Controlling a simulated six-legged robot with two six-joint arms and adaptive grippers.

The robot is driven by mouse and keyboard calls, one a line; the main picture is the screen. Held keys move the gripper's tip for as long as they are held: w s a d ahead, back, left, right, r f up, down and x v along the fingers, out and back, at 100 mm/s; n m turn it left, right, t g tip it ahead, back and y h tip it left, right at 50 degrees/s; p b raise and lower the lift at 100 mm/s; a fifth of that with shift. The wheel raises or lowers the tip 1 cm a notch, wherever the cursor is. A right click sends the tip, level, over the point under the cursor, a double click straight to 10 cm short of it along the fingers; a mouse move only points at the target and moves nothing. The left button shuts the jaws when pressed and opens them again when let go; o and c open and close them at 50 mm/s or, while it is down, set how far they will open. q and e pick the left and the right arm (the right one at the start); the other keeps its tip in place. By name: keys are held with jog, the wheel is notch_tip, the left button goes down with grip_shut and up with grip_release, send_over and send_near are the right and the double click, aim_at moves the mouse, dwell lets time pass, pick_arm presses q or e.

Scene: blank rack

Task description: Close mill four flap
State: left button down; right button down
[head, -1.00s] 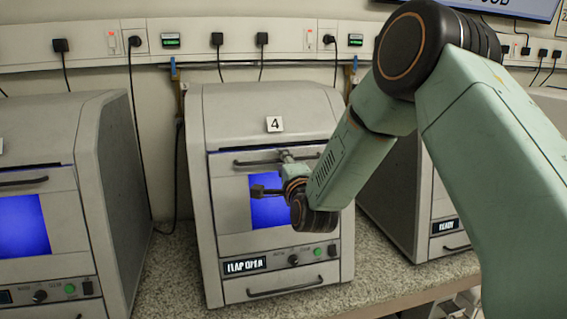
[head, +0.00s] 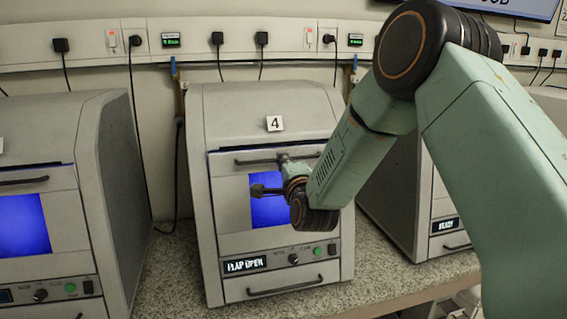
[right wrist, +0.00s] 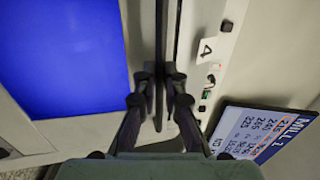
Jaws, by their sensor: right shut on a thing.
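Mill four (head: 262,112) is the grey cabinet in the middle of the head view, with a "4" label and a blue-lit window (head: 268,211). Its display (head: 245,265) reads FLAP OPEN. The flap's dark bar handle (head: 247,161) runs across above the window. My right gripper (right wrist: 158,84) is shut on this handle (right wrist: 161,40), with a fingertip on each side of the bar in the right wrist view. My left gripper is not in view.
Another mill (head: 50,130) with a blue window stands close on the left. A third mill (head: 400,200), showing READY, stands on the right behind my arm. Speckled worktop (head: 170,270) shows between the cabinets. Sockets and cables line the wall. A lower handle (head: 285,287) sits beneath the display.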

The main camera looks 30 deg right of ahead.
jog(key=shift+b+x, duration=0.8)
jog(key=shift+x, duration=0.1)
jog(key=shift+w+r, duration=0.2)
jog(key=shift+r, duration=0.05)
jog(key=c, duration=1.8)
grip_release()
jog(key=shift+d, duration=0.1)
jog(key=o, duration=0.4)
jog(key=shift+w+f, duration=0.25)
jog(key=shift+s, duration=0.15)
